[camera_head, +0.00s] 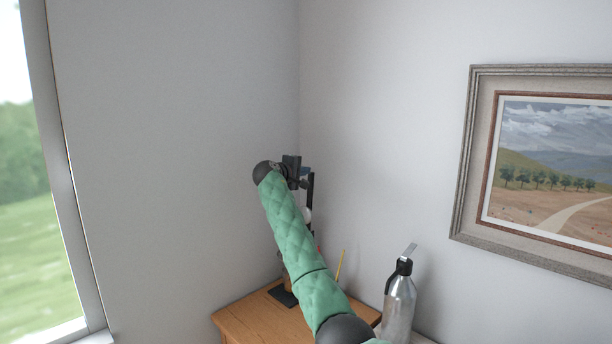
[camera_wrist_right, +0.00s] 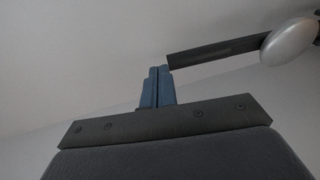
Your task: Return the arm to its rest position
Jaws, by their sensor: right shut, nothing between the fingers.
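My right arm, in a green quilted sleeve, reaches up and away from the bottom of the head view. Its right gripper (camera_head: 304,172) is at the arm's far end, in front of the wall corner and above the wooden cabinet; the arm partly hides it. In the right wrist view the blue fingers of the right gripper (camera_wrist_right: 158,86) are together with nothing between them. A dark bar with a pale rounded end (camera_wrist_right: 290,42) shows close beside the fingertips; I cannot tell whether they touch. My left gripper is in neither view.
A wooden cabinet (camera_head: 240,318) stands in the corner, with a dark upright stand (camera_head: 310,190) and a thin yellow stick (camera_head: 340,266) by it. A silver bottle (camera_head: 399,308) stands to the right. A framed painting (camera_head: 545,180) hangs right; a window (camera_head: 35,190) is left.

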